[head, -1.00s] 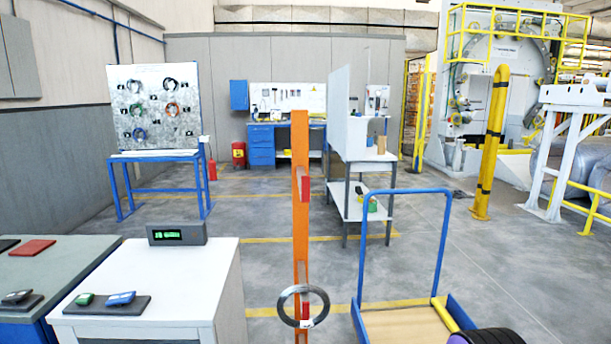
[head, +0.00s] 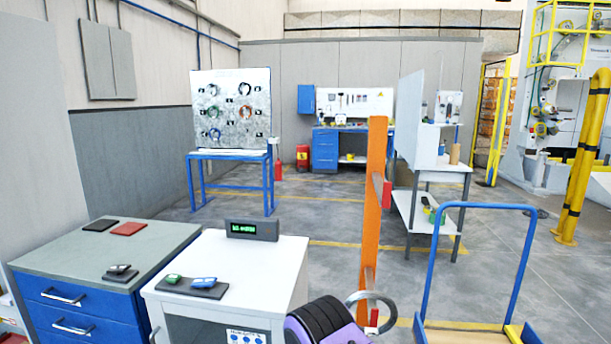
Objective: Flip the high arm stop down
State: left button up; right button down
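A tall orange post (head: 375,220) stands right of the middle in the head view. A red stop (head: 387,195) sits high on its right side and looks upright. A lower red stop (head: 374,317) is near the bottom. A purple and black rounded part, which seems to be of my own arm, covers the floor just left of the post's foot and partly the coil's left side.
A white cabinet (head: 200,246) with a dark display box (head: 251,230) stands left of the post. A blue drawer unit (head: 70,310) is further left. A blue-handled trolley (head: 437,260) stands close right of the post. Open floor lies behind the post.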

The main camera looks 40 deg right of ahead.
aim_at(387, 186)
jog(key=u, duration=0.15)
jog(key=k, duration=0.75)
jog(key=z, duration=1.15)
jog(key=i, duration=0.5)
